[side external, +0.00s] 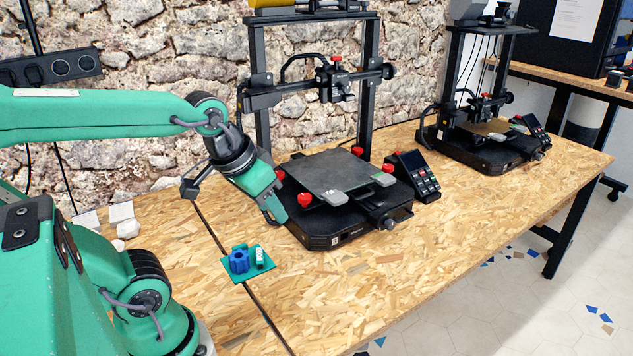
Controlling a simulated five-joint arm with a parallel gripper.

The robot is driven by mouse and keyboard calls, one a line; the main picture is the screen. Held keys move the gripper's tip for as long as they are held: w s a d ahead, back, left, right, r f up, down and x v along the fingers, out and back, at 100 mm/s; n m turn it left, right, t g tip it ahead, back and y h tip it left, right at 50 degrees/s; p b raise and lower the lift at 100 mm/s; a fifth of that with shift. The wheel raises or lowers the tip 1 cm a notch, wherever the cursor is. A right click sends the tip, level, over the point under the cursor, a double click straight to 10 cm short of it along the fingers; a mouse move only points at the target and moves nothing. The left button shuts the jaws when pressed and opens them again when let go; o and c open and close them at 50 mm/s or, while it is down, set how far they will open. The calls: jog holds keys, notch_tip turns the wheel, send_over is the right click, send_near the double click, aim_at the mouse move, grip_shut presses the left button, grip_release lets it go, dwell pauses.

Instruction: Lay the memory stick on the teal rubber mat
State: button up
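The teal rubber mat (246,277) lies on the wooden table in front of the near printer, close to a dark seam. On it are a blue ridged cylinder (238,261) and a small upright-looking white piece with dark marks (260,257). The white piece may be the memory stick, but it is too small to be sure. A green bit shows behind the blue cylinder. My gripper (275,215) points down beside the near printer's left front corner, above and behind the mat, apart from the things on it. Its fingertips are seen edge-on, so opening and contents cannot be told.
The near black printer (325,237) with red knobs stands right beside my gripper. Its control screen (414,175) is to its right. A second printer (485,150) stands farther back. Small white pieces (122,212) lie at left. The front right table is clear.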

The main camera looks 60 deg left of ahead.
jog(key=shift+s+d+r+m+t, duration=0.3)
jog(key=shift+s+d+m, duration=0.3)
jog(key=shift+d+m, duration=0.2)
dwell(0.8)
